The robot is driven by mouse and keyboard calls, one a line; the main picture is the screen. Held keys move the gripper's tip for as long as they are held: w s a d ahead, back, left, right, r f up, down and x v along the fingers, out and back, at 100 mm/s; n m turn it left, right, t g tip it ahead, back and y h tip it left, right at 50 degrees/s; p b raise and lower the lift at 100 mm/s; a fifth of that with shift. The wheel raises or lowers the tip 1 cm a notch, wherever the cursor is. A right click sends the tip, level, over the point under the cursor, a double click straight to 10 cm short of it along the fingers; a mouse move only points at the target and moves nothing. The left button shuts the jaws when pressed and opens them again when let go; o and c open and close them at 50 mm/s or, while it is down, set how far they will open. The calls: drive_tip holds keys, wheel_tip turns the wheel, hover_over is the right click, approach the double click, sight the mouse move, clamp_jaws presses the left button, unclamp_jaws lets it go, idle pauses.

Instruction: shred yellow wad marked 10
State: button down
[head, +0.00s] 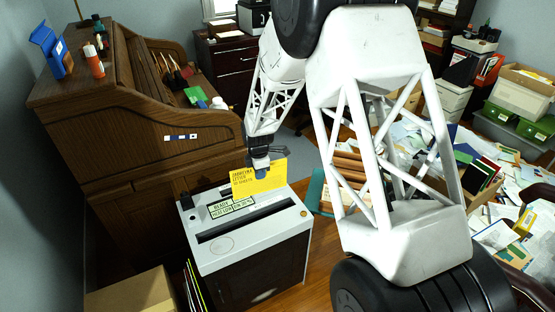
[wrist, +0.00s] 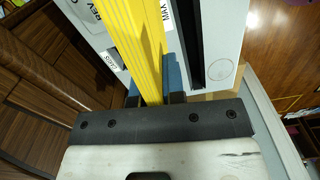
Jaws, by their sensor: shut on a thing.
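The yellow wad (head: 258,181) is a thick stack of sheets with dark print on its face, too small to read surely. It shows edge-on as yellow layers in the wrist view (wrist: 130,35). My gripper (head: 261,170) is shut on it, with blue fingertips on both sides in the wrist view (wrist: 152,85). The wad is upright over the back part of the white-topped shredder (head: 285,222). The shredder's long dark slot lies in front of the wad in the head view, and to its right in the wrist view (wrist: 196,40). I cannot tell whether the wad touches the top.
A wooden roll-top desk (head: 160,135) stands close on the left. A cardboard box (head: 135,295) and thin folders sit at front left. Papers and binders clutter the right side, with a green box (head: 503,115). Some wooden floor (head: 330,262) is bare right of the shredder.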

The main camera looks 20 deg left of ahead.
drive_tip(key=s+a+n, duration=0.1)
drive_tip(key=s+a, duration=0.1)
drive_tip(key=s, duration=0.6)
drive_tip(key=shift+s+a+f, duration=0.15)
drive_tip(key=shift+s+a, duration=0.1)
drive_tip(key=shift+s, duration=0.1)
drive_tip(key=shift+f, duration=0.1)
wheel_tip(320, 180, down, 9)
idle(1.2)
drive_tip(key=c, duration=1.1)
unclamp_jaws()
drive_tip(key=shift+r, duration=0.25)
